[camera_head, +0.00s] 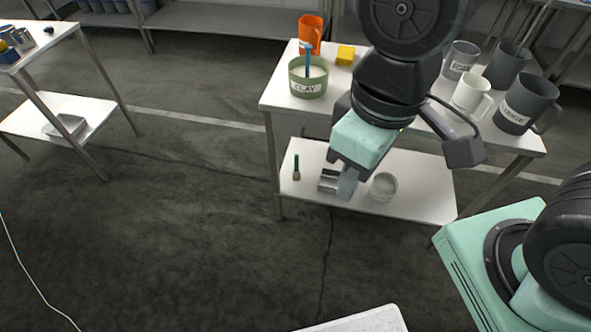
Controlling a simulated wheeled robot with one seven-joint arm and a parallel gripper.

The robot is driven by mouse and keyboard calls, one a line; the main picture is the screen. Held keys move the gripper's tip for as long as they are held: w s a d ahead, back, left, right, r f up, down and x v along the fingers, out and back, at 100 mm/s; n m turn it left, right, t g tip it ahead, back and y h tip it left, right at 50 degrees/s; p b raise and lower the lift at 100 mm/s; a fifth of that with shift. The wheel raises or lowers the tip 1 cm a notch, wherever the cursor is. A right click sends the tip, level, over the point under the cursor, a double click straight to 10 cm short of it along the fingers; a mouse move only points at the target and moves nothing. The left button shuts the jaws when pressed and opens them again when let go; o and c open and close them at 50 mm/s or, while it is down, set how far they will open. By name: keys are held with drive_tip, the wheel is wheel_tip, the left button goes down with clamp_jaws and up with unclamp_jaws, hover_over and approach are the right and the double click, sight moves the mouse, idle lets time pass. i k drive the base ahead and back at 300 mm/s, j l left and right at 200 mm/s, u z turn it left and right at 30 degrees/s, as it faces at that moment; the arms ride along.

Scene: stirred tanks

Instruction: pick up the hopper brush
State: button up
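A small brush (296,167) with a green handle and a pale lower end is at the left end of the white table's lower shelf; I take it to be the hopper brush, though no label shows. My gripper (347,184) hangs in front of the table, pointing down, to the right of the brush in the picture and apart from it. Only a grey finger part shows below its mint body, so its opening cannot be made out. A blue-handled tool (308,60) stands in the green tub marked CLAY (308,89).
A metallic object (327,181) and a pale round container (383,187) are on the lower shelf (425,190). An orange jug (310,33), a yellow block (345,54) and several mugs are on the tabletop. Open floor (170,220) lies left of the table.

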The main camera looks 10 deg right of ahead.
sight(297, 175)
drive_tip(key=i, duration=0.15)
drive_tip(key=i+z, duration=0.25)
drive_tip(key=l+z, duration=0.25)
drive_tip(key=i+j, duration=0.1)
drive_tip(key=i+u, duration=0.1)
drive_tip(key=u, duration=0.35)
drive_tip(key=i+l+u, duration=0.1)
drive_tip(key=u, duration=0.4)
drive_tip(key=l+u, duration=0.2)
drive_tip(key=u, duration=0.25)
drive_tip(key=i+l+u, duration=0.1)
drive_tip(key=u, duration=0.35)
